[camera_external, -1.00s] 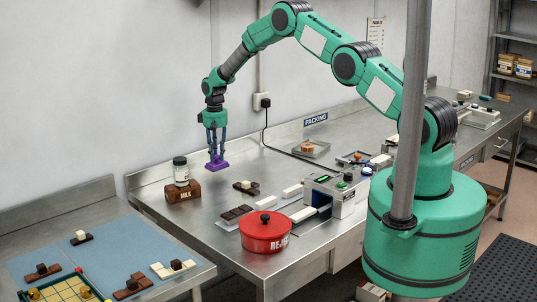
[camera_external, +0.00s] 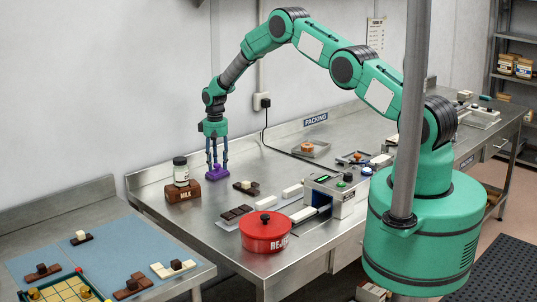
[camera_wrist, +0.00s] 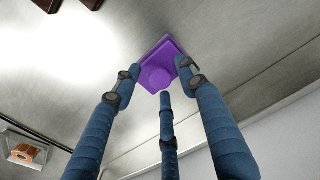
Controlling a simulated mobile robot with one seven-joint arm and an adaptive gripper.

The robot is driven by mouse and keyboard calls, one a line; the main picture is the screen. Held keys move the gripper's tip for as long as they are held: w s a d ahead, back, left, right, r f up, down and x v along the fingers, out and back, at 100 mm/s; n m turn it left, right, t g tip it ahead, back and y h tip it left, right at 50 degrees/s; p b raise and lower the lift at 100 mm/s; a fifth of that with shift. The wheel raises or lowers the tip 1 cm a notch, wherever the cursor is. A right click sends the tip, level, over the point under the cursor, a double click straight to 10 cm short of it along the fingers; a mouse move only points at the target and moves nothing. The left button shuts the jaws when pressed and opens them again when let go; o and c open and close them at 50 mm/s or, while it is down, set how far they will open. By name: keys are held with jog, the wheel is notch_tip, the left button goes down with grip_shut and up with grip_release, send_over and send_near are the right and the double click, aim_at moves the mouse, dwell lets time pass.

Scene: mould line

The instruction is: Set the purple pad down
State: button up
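In the wrist view the pad (camera_wrist: 156,75) shows between the fingertips of my gripper (camera_wrist: 160,77).
Chocolate pieces (camera_external: 246,187) lie to the right. A red lidded pot (camera_external: 266,233) stands nearer the front. Bare bench lies around the pad.

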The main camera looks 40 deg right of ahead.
aim_at(217, 164)
jog(key=shift+r, duration=0.2)
notch_tip(217, 164, up, 12)
jog(key=b, duration=0.1)
jog(key=shift+b, duration=0.4)
dwell(0.4)
dwell(0.7)
